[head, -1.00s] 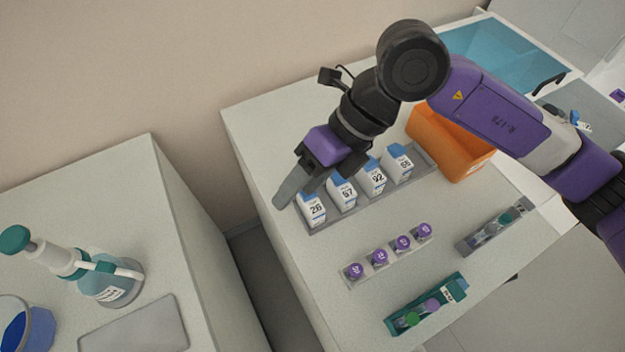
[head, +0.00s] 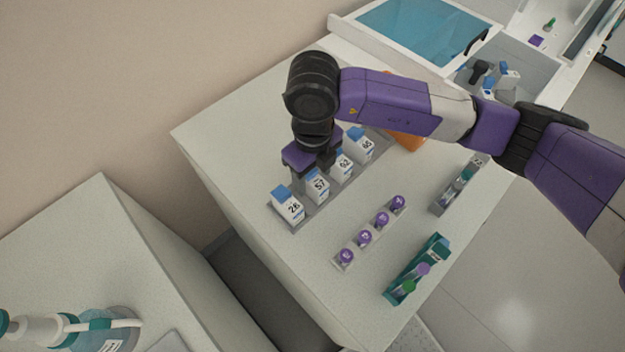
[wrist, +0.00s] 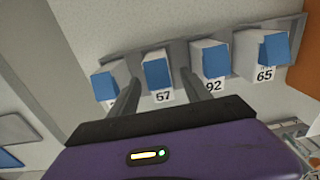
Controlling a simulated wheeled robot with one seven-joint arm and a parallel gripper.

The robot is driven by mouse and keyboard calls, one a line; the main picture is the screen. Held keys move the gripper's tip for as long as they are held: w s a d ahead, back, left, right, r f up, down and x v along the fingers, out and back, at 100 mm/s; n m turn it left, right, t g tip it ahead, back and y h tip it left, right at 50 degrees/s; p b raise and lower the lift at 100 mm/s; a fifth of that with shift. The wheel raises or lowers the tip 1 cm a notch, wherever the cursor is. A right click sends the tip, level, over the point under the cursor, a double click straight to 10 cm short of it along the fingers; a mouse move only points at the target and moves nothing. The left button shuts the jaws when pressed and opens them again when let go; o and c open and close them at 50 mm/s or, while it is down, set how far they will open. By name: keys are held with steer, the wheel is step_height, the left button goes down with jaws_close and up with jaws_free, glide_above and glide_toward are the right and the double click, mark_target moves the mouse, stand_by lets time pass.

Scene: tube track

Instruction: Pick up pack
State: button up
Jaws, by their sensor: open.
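Several white packs with blue tops stand in a row in a grey tray (head: 303,222). They are the pack marked 26 (head: 287,206), the pack marked 57 (head: 317,187), the pack marked 52 or 92 (head: 342,167) and the pack marked 65 (head: 360,146). My gripper (head: 312,172) is open above the row. In the wrist view, the fingers (wrist: 158,88) point at the pack marked 57 (wrist: 158,75), one on each side of it in the picture. I cannot tell whether they touch it. The arm partly hides the tray in the head view.
An orange bin (head: 408,140) stands behind my arm. A rack of purple-capped tubes (head: 365,237), a grey rack (head: 458,187) and a teal box (head: 418,268) stand on the counter's right side. A gap separates the left counter (head: 100,240), which holds a bottle (head: 105,325).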

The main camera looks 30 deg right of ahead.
steer(key=shift+f, duration=1.4)
jaws_close()
steer(key=shift+r, duration=0.1)
step_height(320, 180, up, 27)
steer(key=shift+b, duration=0.35)
